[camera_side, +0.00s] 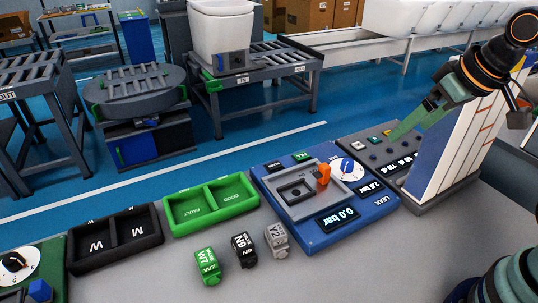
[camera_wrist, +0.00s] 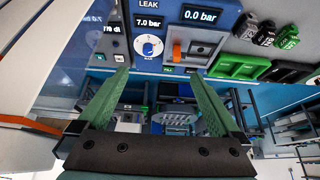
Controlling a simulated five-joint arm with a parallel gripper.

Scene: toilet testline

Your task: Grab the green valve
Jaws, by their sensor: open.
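The green valve (camera_side: 207,265), marked W7, stands on the grey bench in front of the green tray in the side view. It also shows near the top right of the wrist view (camera_wrist: 287,37). A black valve (camera_side: 244,249) and a grey valve (camera_side: 277,239) stand to its right in the side view. My gripper (camera_side: 411,127) is above the right end of the bench, far to the right of the green valve. In the wrist view its two green fingers (camera_wrist: 162,75) are spread wide with nothing between them.
A blue leak tester (camera_side: 312,237) with an orange clamp stands between the valves and my gripper. A green two-part tray (camera_side: 211,202) and a black two-part tray (camera_side: 115,238) lie behind and left of the valves. The bench in front of the valves is clear.

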